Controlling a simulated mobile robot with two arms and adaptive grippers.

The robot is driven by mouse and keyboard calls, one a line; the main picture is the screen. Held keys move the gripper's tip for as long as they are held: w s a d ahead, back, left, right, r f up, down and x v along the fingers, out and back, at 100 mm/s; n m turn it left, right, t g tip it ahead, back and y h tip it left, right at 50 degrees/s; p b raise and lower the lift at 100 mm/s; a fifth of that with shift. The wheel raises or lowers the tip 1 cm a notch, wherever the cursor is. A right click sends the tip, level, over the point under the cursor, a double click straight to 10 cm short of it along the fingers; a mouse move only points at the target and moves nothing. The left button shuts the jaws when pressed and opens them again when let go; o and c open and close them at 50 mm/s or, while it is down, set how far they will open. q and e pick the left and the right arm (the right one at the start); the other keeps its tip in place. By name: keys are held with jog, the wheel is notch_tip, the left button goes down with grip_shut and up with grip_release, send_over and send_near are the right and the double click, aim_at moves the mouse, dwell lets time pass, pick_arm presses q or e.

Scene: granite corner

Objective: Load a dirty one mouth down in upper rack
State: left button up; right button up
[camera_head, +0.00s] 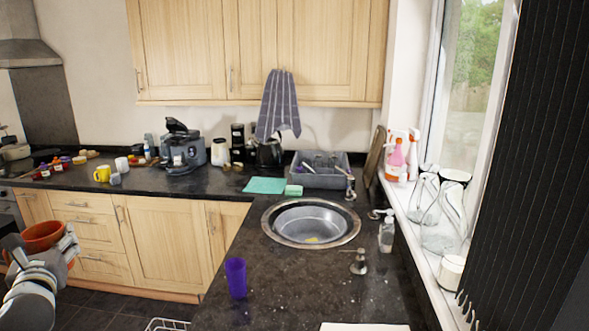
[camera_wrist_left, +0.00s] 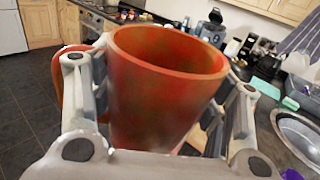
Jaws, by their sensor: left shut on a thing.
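An orange-red mug (camera_head: 42,236) with brownish smudges is at the lower left of the head view. It fills the middle of the left wrist view (camera_wrist_left: 160,95), mouth up and handle to the left. My left gripper (camera_head: 40,252) is shut on it, with fingers on both sides of its body. The mug is held in the air, left of the sink counter and apart from it. A corner of a white wire rack (camera_head: 167,324) shows at the bottom edge of the head view; most of it is out of frame. My right gripper is not in view.
A purple cup (camera_head: 236,278) stands near the left edge of the dark counter (camera_head: 290,290). Behind it is a round sink (camera_head: 310,222). A yellow mug (camera_head: 102,173) and other items stand on the back counter. Open floor lies between the cabinets and the counter.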

pick_arm(q)
jog(key=shift+a+r, duration=0.1)
jog(key=shift+r, duration=0.25)
jog(key=s+d+f+m+t+h, duration=0.1)
jog(key=s+d+f+m+h, duration=0.3)
jog(key=d+f+h, duration=0.35)
jog(key=s+d+f+m+t+h, duration=0.2)
jog(key=s+d+f+m+h, duration=0.2)
jog(key=d+f, duration=0.5)
jog(key=s+d+f+m+g+h, duration=0.25)
jog(key=s+d+h, duration=0.25)
jog(key=s+d, duration=0.4)
jog(key=s+d+f+m+g+h, duration=0.15)
jog(key=s+d+m+h, duration=0.25)
jog(key=s+d, duration=0.45)
jog(key=w+n+t+y+b, duration=0.1)
jog(key=n+y, duration=0.1)
jog(key=y, duration=0.1)
jog(key=w+a+n+t+y+b, duration=0.1)
jog(key=n+y, duration=0.2)
jog(key=y, duration=0.1)
jog(key=w+a+n+t+y+b, duration=0.1)
jog(key=n+y+b, duration=0.1)
jog(key=n+y, duration=0.1)
jog(key=shift+w+f+t+y, duration=0.15)
jog(key=shift+f+t+y, duration=0.05)
jog(key=shift+t+y, duration=0.25)
